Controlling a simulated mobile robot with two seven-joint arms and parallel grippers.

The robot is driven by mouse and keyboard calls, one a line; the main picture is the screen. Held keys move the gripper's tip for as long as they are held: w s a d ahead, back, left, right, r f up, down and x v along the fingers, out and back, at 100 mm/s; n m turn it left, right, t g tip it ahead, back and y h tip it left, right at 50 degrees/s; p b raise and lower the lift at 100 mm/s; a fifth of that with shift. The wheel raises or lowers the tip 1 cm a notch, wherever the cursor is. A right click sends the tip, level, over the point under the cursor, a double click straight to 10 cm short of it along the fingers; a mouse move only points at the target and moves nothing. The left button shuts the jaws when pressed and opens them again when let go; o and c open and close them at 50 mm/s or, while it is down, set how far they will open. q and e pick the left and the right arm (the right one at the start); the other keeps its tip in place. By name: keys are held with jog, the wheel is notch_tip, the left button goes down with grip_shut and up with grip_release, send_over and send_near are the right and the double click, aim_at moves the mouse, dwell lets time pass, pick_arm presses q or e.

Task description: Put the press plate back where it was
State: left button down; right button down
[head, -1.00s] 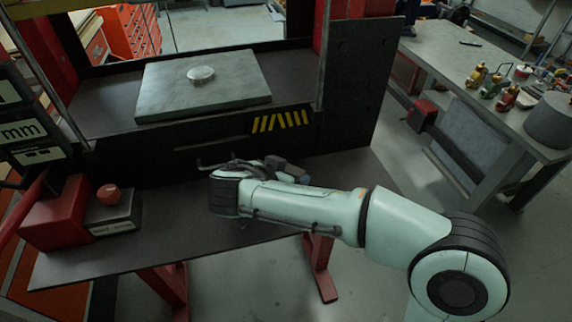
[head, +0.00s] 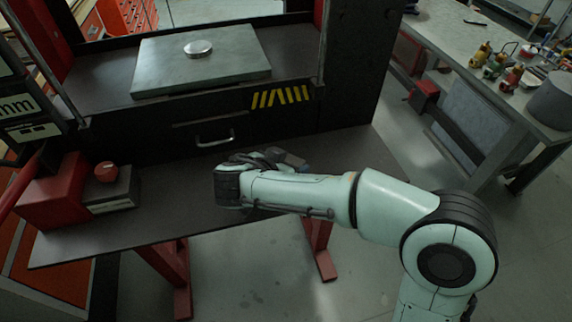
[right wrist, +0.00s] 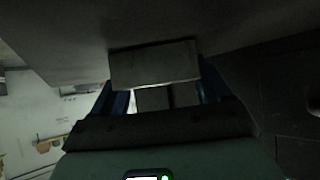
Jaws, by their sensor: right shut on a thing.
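A grey rectangular block (right wrist: 155,64) sits between the blue fingers of my right gripper (right wrist: 160,86) in the right wrist view. The gripper is shut on it. I cannot tell whether this block is the press plate. In the head view the right gripper (head: 285,165) is low over the front shelf, partly hidden by its own wrist, with a small grey shape beside it. A broad grey-green plate (head: 165,70) lies flat on the press bed, with a round silver disc (head: 198,48) on it. My left gripper is not in view.
The dark front shelf (head: 165,222) carries a red box (head: 52,195) and a grey box with a red knob (head: 106,172) at left. A drawer handle (head: 215,138) is on the press front. A cluttered workbench (head: 450,60) stands at right.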

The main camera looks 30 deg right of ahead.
jog(key=shift+f, duration=0.3)
